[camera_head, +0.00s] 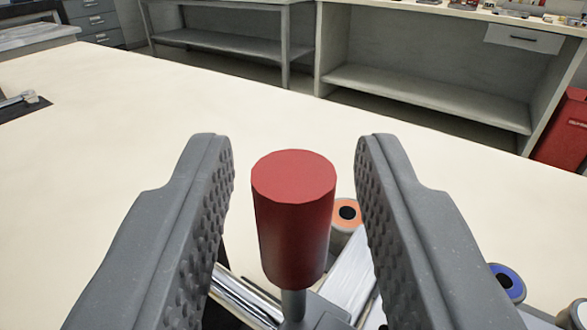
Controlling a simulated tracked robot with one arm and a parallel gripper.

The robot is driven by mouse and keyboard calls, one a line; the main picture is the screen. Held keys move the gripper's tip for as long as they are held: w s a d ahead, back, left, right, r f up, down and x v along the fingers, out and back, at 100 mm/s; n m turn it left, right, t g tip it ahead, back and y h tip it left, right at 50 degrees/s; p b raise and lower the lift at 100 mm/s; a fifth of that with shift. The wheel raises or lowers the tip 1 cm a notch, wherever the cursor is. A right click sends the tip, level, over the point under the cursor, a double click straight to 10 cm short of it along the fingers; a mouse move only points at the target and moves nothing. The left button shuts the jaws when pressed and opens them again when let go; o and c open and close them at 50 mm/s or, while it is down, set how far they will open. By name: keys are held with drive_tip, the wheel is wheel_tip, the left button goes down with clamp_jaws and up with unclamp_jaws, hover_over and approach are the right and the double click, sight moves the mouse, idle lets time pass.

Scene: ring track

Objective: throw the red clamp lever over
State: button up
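The red clamp lever (293,225) stands upright in the lower middle, a red cylindrical knob on a thin grey stem. My gripper (284,165) is open, with one grey ridged finger on each side of the red knob. A gap shows between the knob and each finger, so neither finger appears to touch it. The base of the lever is partly cut off by the bottom edge of the picture.
A round part with an orange ring (347,212) sits behind the lever at right, and one with a blue ring (507,282) is at lower right. Metal rails (245,300) run below. The cream tabletop (110,120) beyond is mostly clear. Benches and a red bin (565,135) stand farther back.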

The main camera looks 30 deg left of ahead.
sight(217, 273)
drive_tip(key=shift+d, duration=0.1)
clamp_jaws()
drive_tip(key=shift+r+p, duration=0.15)
drive_tip(key=shift+p, duration=0.4)
drive_tip(key=shift+a+n+g+p, duration=0.2)
drive_tip(key=shift+n+g+p, duration=0.1)
drive_tip(key=shift+n+p, duration=0.1)
drive_tip(key=a+n+h+p, duration=0.1)
drive_tip(key=p, duration=0.2)
drive_tip(key=shift+r+n+g, duration=0.15)
drive_tip(key=shift+n+g, duration=0.15)
drive_tip(key=shift+g, duration=0.1)
drive_tip(key=a+n+h+p, duration=0.1)
drive_tip(key=p, duration=0.1)
drive_tip(key=f+n+g+h+p, duration=0.1)
drive_tip(key=n+p, duration=0.1)
drive_tip(key=shift+a+p, duration=0.3)
drive_tip(key=shift+a, duration=0.05)
drive_tip(key=shift+a+f+n+g+h+p, duration=0.25)
drive_tip(key=shift+f+n+h+p, duration=0.15)
drive_tip(key=shift+n+h, duration=0.2)
drive_tip(key=shift+a+f+n+g+h+p, duration=0.15)
drive_tip(key=shift+a+f+n+h+p, duration=0.1)
drive_tip(key=shift+n+h+p, duration=0.3)
unclamp_jaws()
drive_tip(key=shift+f+h, duration=0.1)
drive_tip(key=shift+h, duration=0.15)
drive_tip(key=shift+f, duration=0.1)
